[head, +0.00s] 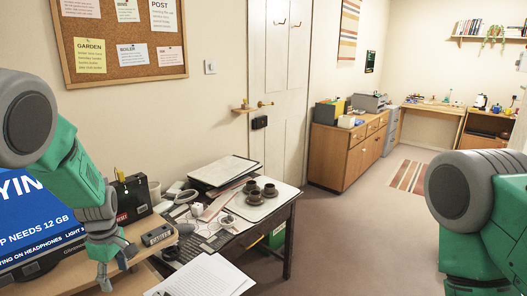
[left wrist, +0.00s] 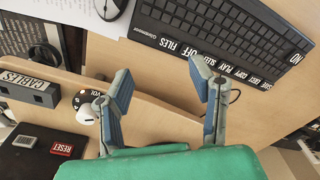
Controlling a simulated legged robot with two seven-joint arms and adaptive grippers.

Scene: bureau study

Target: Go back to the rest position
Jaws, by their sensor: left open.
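My left gripper (head: 116,268) hangs over the wooden desk at the lower left of the head view, in front of the blue monitor (head: 30,218). In the left wrist view its two fingers (left wrist: 160,72) are spread apart with nothing between them. A black keyboard (left wrist: 225,35) with labelled keys lies beyond the fingertips. A small white and black knob labelled VOL (left wrist: 86,106) is beside the left finger. My right arm (head: 480,215) shows at the right edge of the head view; its gripper is out of the picture.
White papers (head: 205,277) lie at the front. The floor (head: 355,230) is open to the right.

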